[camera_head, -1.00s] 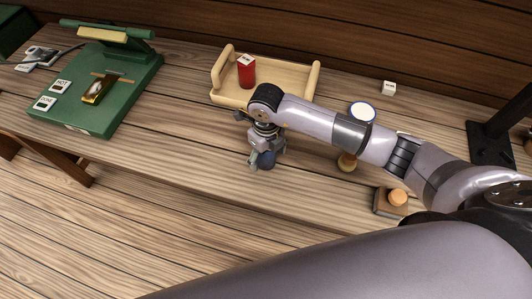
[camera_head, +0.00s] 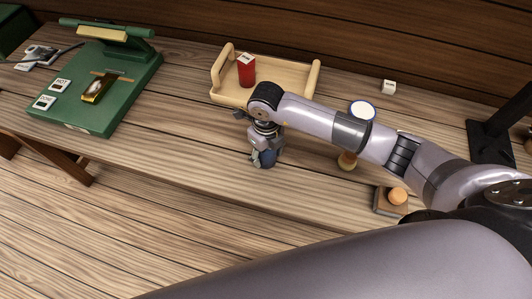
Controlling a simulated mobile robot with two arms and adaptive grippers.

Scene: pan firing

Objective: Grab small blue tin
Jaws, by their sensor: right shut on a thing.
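The small blue tin (camera_head: 267,161) stands on the wooden table in front of the tray. My right gripper (camera_head: 264,156) reaches down over it and is shut on it. The gripper and wrist hide most of the tin; only a dark blue part shows between the fingers. The tin looks upright, and I cannot tell whether it touches the table. My left gripper is not in view.
A wooden tray (camera_head: 287,75) with a red tin (camera_head: 247,70) stands behind the gripper. A green device (camera_head: 118,92) is at the left. A white-topped round container (camera_head: 362,111), a white cube (camera_head: 389,87) and a wooden block (camera_head: 384,203) with an orange knob are at the right. The front middle is clear.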

